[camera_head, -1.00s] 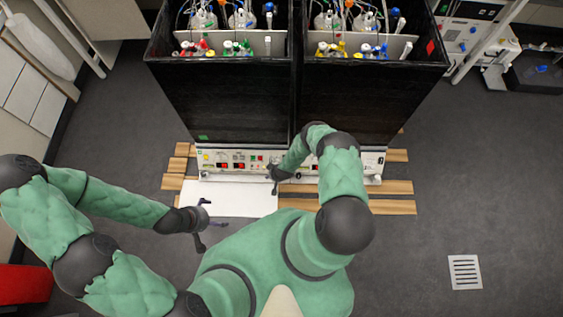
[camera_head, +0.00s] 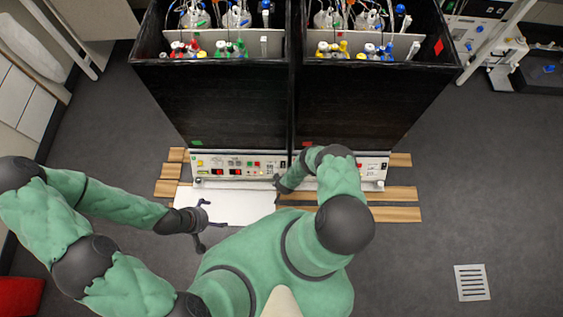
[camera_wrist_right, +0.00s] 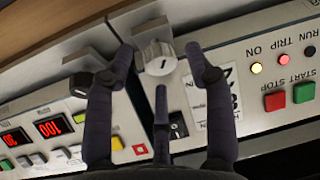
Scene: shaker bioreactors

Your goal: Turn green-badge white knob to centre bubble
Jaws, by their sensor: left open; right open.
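The white knob (camera_wrist_right: 157,58) sticks out from the light control panel (camera_wrist_right: 60,115) in the right wrist view, with a dark mark on its face. My right gripper (camera_wrist_right: 159,72) is open, its fingers spread to either side of the knob and one below it in the picture. I cannot tell if any finger touches it. In the head view my right gripper (camera_head: 280,185) is at the panel front, partly hidden by my arm. A green badge (camera_head: 196,143) sits low on the left black cabinet. My left gripper (camera_head: 201,215) is open and empty. No bubble is visible.
Two black cabinets (camera_head: 215,95) stand side by side, holding bottles and coloured caps. The panel carries red displays (camera_wrist_right: 53,127), a green button (camera_wrist_right: 303,92) and a red button (camera_wrist_right: 275,101). A white sheet (camera_head: 240,208) lies before the left cabinet on wooden slats (camera_head: 400,194).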

